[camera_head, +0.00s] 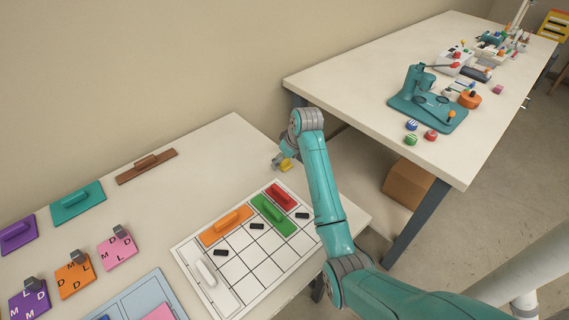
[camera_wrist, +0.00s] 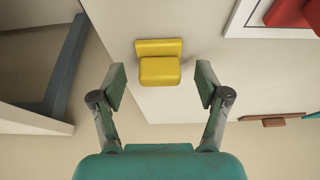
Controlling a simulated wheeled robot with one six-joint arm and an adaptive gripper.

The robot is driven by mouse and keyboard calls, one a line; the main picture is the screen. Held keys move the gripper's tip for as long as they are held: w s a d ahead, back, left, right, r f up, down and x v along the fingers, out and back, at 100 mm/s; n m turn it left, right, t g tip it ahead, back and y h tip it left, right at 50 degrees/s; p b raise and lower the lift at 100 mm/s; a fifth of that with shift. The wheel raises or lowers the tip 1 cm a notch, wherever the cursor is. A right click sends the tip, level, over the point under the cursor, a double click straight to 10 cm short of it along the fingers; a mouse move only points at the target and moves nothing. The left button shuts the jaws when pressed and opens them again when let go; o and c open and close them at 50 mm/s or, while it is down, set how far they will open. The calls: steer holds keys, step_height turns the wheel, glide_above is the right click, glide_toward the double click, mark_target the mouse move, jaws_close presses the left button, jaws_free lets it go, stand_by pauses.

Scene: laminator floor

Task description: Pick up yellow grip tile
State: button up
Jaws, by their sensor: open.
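The yellow grip tile (camera_wrist: 159,68) lies on the white table near its edge, with its raised yellow grip toward my wrist camera. In the head view it shows as a small yellow patch (camera_head: 287,165), partly hidden by my gripper (camera_head: 279,162). In the wrist view my gripper (camera_wrist: 161,85) is open, with one finger on each side of the tile's grip. A gap shows between each finger and the grip. Nothing is held.
A white grid board (camera_head: 262,275) lies on the table with a red tile (camera_head: 281,197), a green tile (camera_head: 273,215), an orange tile (camera_head: 226,226) and a white tile (camera_head: 207,275). A brown tile (camera_head: 147,166) and a teal tile (camera_head: 78,202) lie along the wall side. A second table (camera_head: 345,85) stands at the right.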

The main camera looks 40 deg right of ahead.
steer(key=shift+w+f, duration=0.1)
steer(key=shift+f, duration=0.1)
steer(key=c, duration=1.4)
steer(key=shift+r, duration=0.1)
